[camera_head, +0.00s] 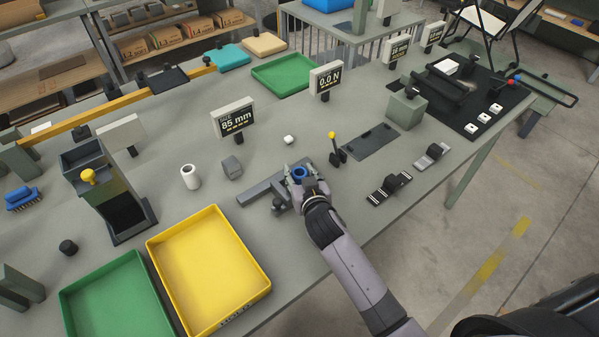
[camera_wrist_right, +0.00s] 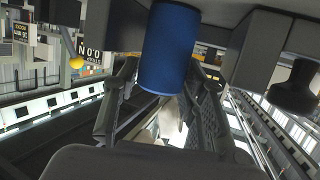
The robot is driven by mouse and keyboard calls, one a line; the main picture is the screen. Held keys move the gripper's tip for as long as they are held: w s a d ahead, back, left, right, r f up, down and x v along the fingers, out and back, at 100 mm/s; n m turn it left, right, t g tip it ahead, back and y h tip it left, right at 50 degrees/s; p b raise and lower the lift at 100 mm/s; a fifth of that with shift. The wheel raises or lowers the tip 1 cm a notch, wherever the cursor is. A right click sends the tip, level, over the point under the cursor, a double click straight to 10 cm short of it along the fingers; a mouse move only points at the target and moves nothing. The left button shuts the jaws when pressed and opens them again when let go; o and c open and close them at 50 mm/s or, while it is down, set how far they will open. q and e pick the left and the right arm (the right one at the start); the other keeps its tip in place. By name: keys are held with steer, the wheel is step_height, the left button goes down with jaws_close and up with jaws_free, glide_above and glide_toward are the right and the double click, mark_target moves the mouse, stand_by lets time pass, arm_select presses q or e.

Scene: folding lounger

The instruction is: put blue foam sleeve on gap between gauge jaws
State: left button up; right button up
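The blue foam sleeve (camera_head: 299,173) is a short tube, seen end-on from above in the head view. In the right wrist view it (camera_wrist_right: 168,48) stands between the fingertips, with grey blocks on both sides of it. My right gripper (camera_head: 301,170) appears shut on the sleeve, its fingers against both sides. The gauge (camera_head: 262,190) is a grey bar on the table at the gripper's left. The gripper partly hides its jaws, so I cannot tell whether the sleeve touches them. My left gripper is not in view.
A display reading 85 mm (camera_head: 233,118) stands behind the gauge. A yellow tray (camera_head: 208,269) lies at front left. A yellow-knobbed lever (camera_head: 334,150) stands right of the gripper.

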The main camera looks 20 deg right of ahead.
steer(key=o, duration=0.3)
steer(key=shift+r, duration=0.1)
steer(key=shift+s+r, duration=0.1)
steer(key=shift+s, duration=0.05)
steer(key=b+v, duration=0.1)
steer(key=v, duration=1)
steer(key=shift+s, duration=0.35)
steer(key=shift+r, duration=0.15)
